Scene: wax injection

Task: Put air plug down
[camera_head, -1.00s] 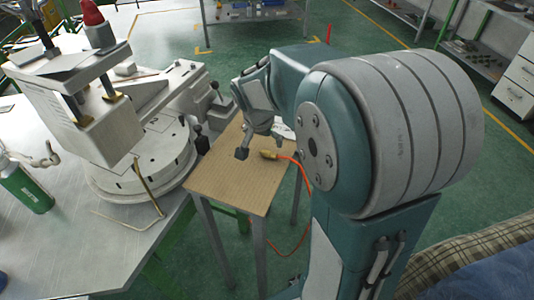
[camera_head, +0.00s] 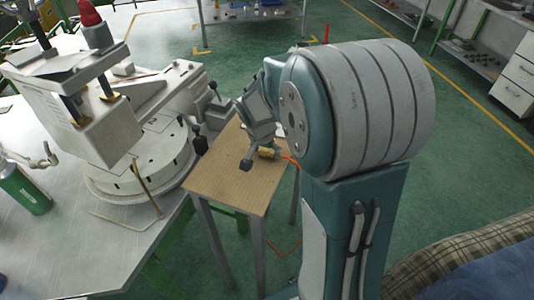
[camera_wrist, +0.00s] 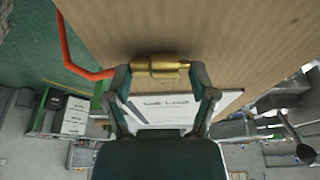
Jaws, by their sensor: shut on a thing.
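The air plug (camera_wrist: 160,67) is a short brass fitting, lying crosswise between my fingertips in the wrist view. An orange hose (camera_wrist: 66,47) runs from its left end. My gripper (camera_wrist: 158,72) is shut on it. In the head view, the air plug (camera_head: 267,152) shows just right of one fingertip of my gripper (camera_head: 257,158), over the small wood-topped table (camera_head: 222,190). My gripper hides part of the plug. I cannot tell whether the plug touches the tabletop.
A white sheet or panel with print (camera_wrist: 170,108) shows beyond my fingers. A larger metal bench (camera_head: 75,255) stands left, bearing the wax machine (camera_head: 130,150) and a green bottle (camera_head: 24,190). The small table's front half is clear.

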